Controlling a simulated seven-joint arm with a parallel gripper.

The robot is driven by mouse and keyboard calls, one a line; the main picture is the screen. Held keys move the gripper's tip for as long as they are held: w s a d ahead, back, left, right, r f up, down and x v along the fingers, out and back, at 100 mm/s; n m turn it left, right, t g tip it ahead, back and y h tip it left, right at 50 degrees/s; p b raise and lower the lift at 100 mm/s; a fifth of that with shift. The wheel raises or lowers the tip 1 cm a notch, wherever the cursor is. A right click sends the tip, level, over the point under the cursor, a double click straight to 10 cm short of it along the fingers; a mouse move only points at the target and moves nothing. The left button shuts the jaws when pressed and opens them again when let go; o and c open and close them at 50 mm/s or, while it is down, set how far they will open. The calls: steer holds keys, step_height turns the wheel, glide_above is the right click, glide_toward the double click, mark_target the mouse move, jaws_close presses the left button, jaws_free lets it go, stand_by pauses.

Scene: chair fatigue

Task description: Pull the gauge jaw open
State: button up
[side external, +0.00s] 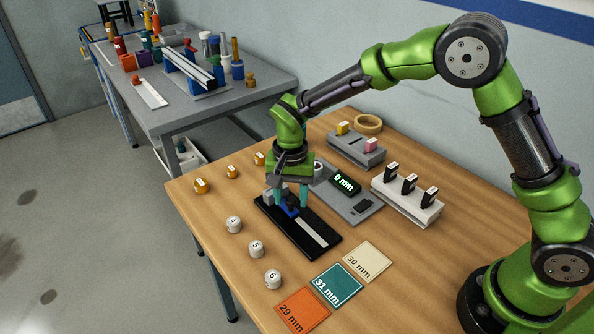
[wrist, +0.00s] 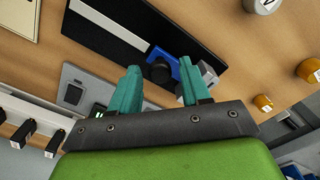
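The gauge is a black base (side external: 316,243) with a pale steel strip, on the wooden table; it also shows in the wrist view (wrist: 108,32). Its blue jaw (side external: 290,206) with a black knob (wrist: 158,74) sits near the far end, close to a grey block (wrist: 208,74); any gap between them is hard to see. The readout (side external: 345,183) shows 0 mm. My gripper (side external: 287,203) points down over the jaw. Its teal fingers are apart in the wrist view (wrist: 160,64), with the knob showing between them. I cannot tell whether they touch it.
White numbered cylinders (side external: 256,249) and yellow pieces (side external: 202,186) stand left of the gauge. Orange (side external: 302,307), teal (side external: 337,285) and cream (side external: 368,261) cards lie in front. A white rack (side external: 407,205) with black-handled pieces and a grey holder (side external: 350,150) stand to the right.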

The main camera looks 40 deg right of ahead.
jaws_close()
steer(key=shift+s, duration=3.6)
steer(key=shift+o, duration=0.9)
jaws_free()
steer(key=shift+w+r, duration=0.1)
step_height(320, 180, up, 17)
